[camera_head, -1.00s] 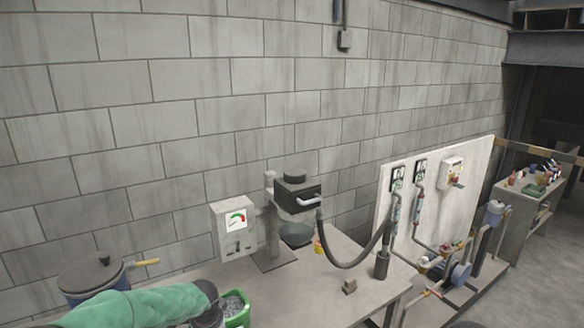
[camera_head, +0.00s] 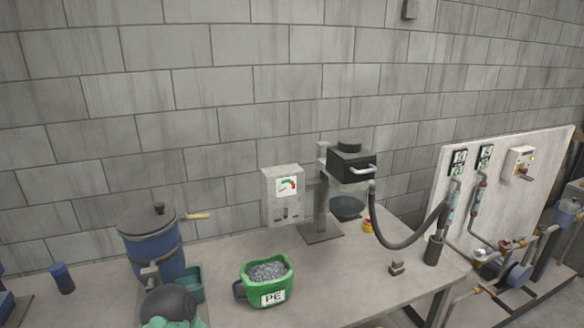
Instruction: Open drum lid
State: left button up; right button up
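A blue drum (camera_head: 160,257) stands on the table at the left in the head view. Its grey lid (camera_head: 135,218) lies on top, with a dark knob (camera_head: 158,208) in its middle. The lid looks closed on the rim. A yellow-brown handle (camera_head: 197,216) sticks out to the right near the lid. A dark rounded link and green sleeve of my arm show at the bottom left, in front of the drum's lower part. No gripper fingers can be made out in the head view.
A green PE container (camera_head: 266,298) of grey pellets stands right of the drum, and a teal container (camera_head: 190,284) beside it. A gauge box (camera_head: 284,199) and black machine head (camera_head: 352,165) with a hose (camera_head: 405,243) stand further right. The front right tabletop is mostly clear.

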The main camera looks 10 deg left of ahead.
aim_at(146, 219)
jog(key=u, duration=1.4)
